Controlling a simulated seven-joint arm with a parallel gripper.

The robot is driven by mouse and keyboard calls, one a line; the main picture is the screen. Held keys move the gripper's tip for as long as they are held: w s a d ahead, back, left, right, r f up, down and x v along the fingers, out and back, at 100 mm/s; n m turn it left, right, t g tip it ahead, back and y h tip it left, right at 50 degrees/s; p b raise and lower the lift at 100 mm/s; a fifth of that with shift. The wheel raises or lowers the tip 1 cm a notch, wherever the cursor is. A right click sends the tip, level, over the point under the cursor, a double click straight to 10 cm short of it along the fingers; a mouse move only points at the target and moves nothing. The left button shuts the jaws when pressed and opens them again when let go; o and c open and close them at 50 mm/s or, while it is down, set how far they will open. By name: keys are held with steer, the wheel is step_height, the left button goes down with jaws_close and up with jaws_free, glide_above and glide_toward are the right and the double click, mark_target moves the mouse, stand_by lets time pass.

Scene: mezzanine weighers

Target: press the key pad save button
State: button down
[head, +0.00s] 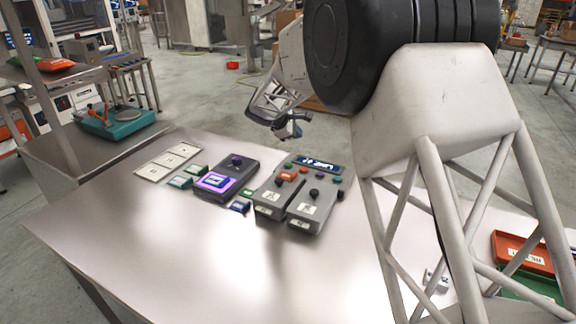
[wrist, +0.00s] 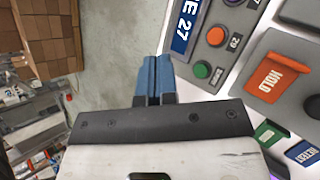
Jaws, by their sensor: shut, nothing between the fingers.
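A grey control box (head: 317,202) stands on the steel table. It carries a blue display (head: 317,164), several small coloured buttons, an orange key (head: 287,176) and black knobs. In the wrist view the display (wrist: 183,26) reads about "LINE 27", beside a green button (wrist: 202,69), and the orange key (wrist: 271,76) reads "HOLD". A dark unit (head: 239,181) with a purple-framed screen (head: 215,181) stands to its left. I cannot read which button is the save button. My gripper (head: 291,129) is shut and empty, above the box's far side; its blue fingertips (wrist: 153,62) touch nothing visible.
Small green and blue blocks (head: 239,206) lie between the units. A red tray (head: 522,250) is at the right, partly behind my arm. The table's front (head: 160,260) is clear.

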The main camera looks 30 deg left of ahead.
mark_target(289, 165)
steer(key=shift+a+f+n, duration=0.2)
steer(key=shift+a+f, duration=0.15)
steer(key=shift+a, duration=0.4)
steer(key=shift+a+f+n, duration=0.2)
steer(key=shift+a+f, duration=0.15)
steer(key=shift+a, duration=0.35)
steer(key=shift+f, duration=0.15)
steer(key=shift+f, duration=4.2)
steer(key=shift+f, duration=0.65)
steer(key=shift+s+d+f, duration=0.1)
steer(key=shift+d+f, duration=0.1)
steer(key=shift+f, duration=0.65)
steer(key=shift+r, duration=1.2)
steer(key=shift+a+r, duration=0.1)
steer(key=shift+r, duration=0.05)
